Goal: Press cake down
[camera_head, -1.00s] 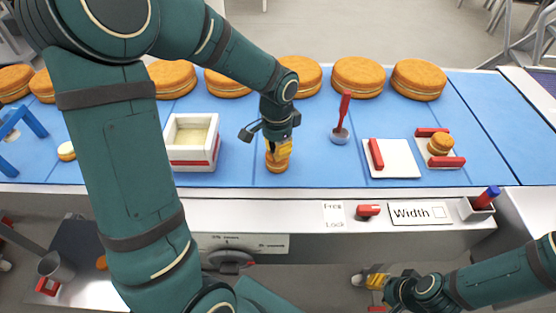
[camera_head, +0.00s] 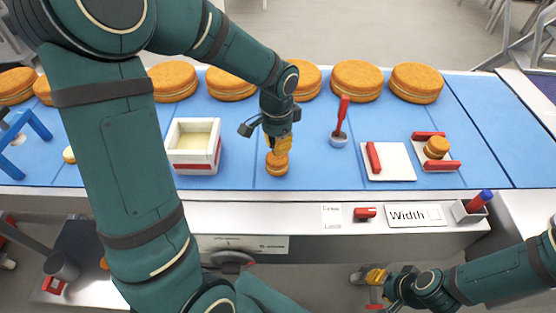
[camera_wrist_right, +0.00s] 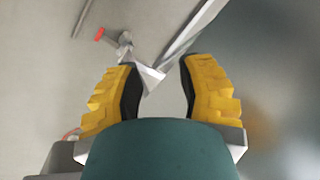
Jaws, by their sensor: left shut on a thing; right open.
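A small round sponge cake (camera_head: 277,164), in layers, stands upright on the blue belt in the head view. My left gripper (camera_head: 278,147) points down right over it, its yellow fingers shut with their tips at the cake's top; the exact contact is too small to see. My right gripper (camera_head: 374,277) hangs low in front of the machine, away from the cake. In the right wrist view my right gripper (camera_wrist_right: 158,75) is open, with nothing between its fingers.
A white box with pale filling (camera_head: 193,140) stands left of the cake. A red-handled tool (camera_head: 342,121), a white board (camera_head: 390,162) and another small cake (camera_head: 437,147) between red bars lie to the right. Several large cakes (camera_head: 357,80) line the back.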

